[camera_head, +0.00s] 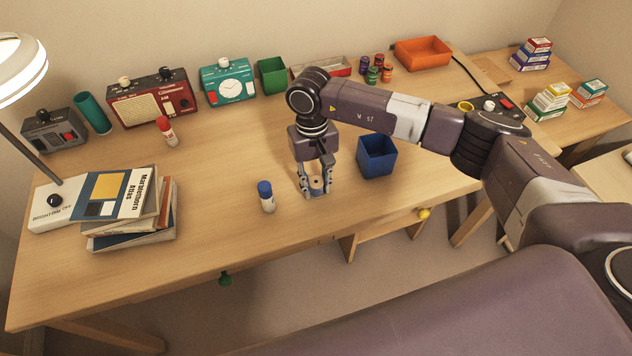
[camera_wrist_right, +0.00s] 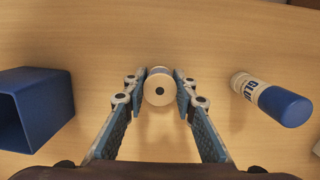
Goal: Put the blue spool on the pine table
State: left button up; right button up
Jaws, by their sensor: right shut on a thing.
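My right gripper (camera_head: 316,188) is shut on a small spool with a pale, round end (camera_head: 316,183), low over the front middle of the long wooden desk (camera_head: 225,290). In the right wrist view, the spool (camera_wrist_right: 159,87) sits between the two fingertips, its pale end with a dark centre hole facing the camera. The fingers hide its sides, so its thread colour is hard to tell. I cannot tell whether it touches the desk. A paler wooden table top (camera_head: 590,165) shows at the right edge; I cannot tell which surface is pine. My left gripper is not in view.
A blue open box (camera_head: 377,156) stands right of the gripper, a glue stick (camera_head: 266,197) left of it. Books (camera_head: 130,210) lie at the left. Several small spools (camera_head: 373,74) and an orange tray (camera_head: 423,53) stand at the back. Stacked small boxes (camera_head: 549,101) are at the right.

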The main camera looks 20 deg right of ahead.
aim_at(314, 177)
jog(key=shift+f, duration=0.1)
jog(key=o, duration=1)
jog(key=shift+c, duration=0.2)
jog(key=shift+r, duration=0.25)
jog(key=shift+w+r, duration=0.1)
jog(key=shift+r, duration=0.25)
notch_tip(314, 177, up, 11)
jog(key=w+b, duration=0.1)
jog(key=b, duration=0.1)
jog(key=shift+w+a, duration=0.1)
